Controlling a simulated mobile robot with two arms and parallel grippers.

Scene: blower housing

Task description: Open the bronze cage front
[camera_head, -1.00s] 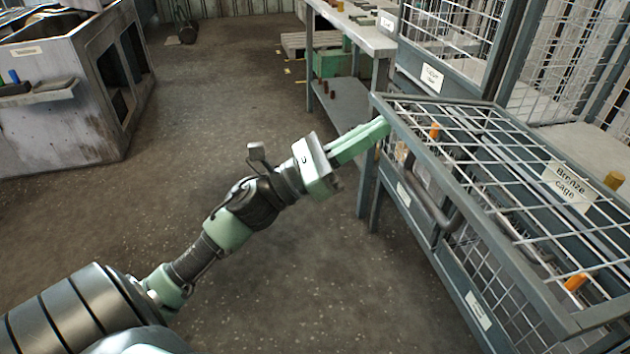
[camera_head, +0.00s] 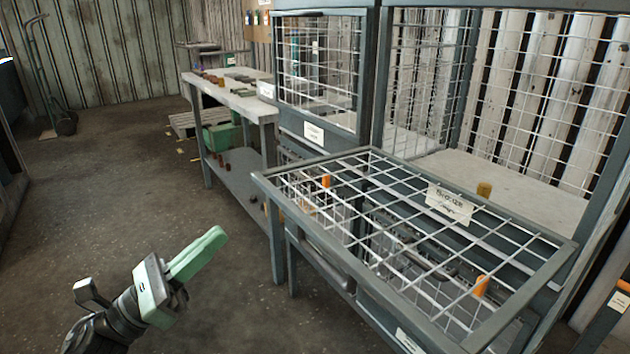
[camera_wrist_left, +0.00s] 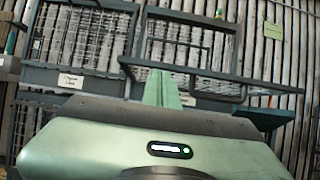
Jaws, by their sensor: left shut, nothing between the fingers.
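The bronze cage front (camera_head: 447,205) is a grey-framed wire mesh panel with a "Bronze cage" label. It lies folded down, about level, sticking out from the cage, and the cage opening (camera_head: 530,190) above and behind it is uncovered. In the left wrist view its frame (camera_wrist_left: 265,87) shows nearly edge-on beyond my fingers. My left gripper (camera_head: 222,234) is shut and empty, with green fingers pointing up and right. It is left of the panel's near-left corner, with a gap between them; it also shows in the left wrist view (camera_wrist_left: 161,88). My right gripper is not in view.
A second mesh cage (camera_head: 318,75) with its front upright stands left of the bronze cage. A workbench (camera_head: 240,103) with small parts and a green bin (camera_head: 221,138) is further back. An orange block (camera_head: 481,286) shows through the mesh. The floor (camera_head: 130,205) on the left is clear.

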